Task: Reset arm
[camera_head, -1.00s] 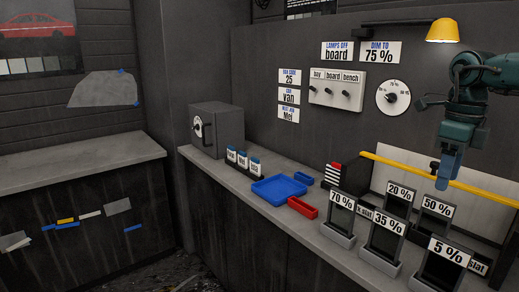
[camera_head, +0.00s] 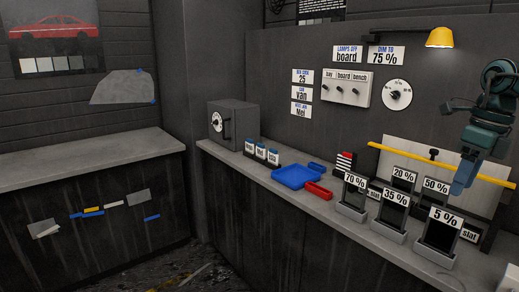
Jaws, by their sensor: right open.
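My right arm comes in at the right edge of the head view. Its teal gripper (camera_head: 463,180) hangs pointing down in front of the yellow bar (camera_head: 400,156), above the tint sample stands. Its jaws are open and I see nothing held in them; the fingertips are small and hard to make out. Just below it stand the dark samples marked 50 % (camera_head: 430,195) and 5 % (camera_head: 441,236). I cannot tell the exact gap between the fingers and these stands. My left gripper is not in view.
The bench (camera_head: 238,160) carries a grey safe (camera_head: 246,124), small labelled containers, a blue tray (camera_head: 294,177), a red tray (camera_head: 318,190) and more sample stands. A yellow lamp (camera_head: 440,38), switch panel (camera_head: 346,90) and dial (camera_head: 397,94) are on the wall. The left counter (camera_head: 80,155) is clear.

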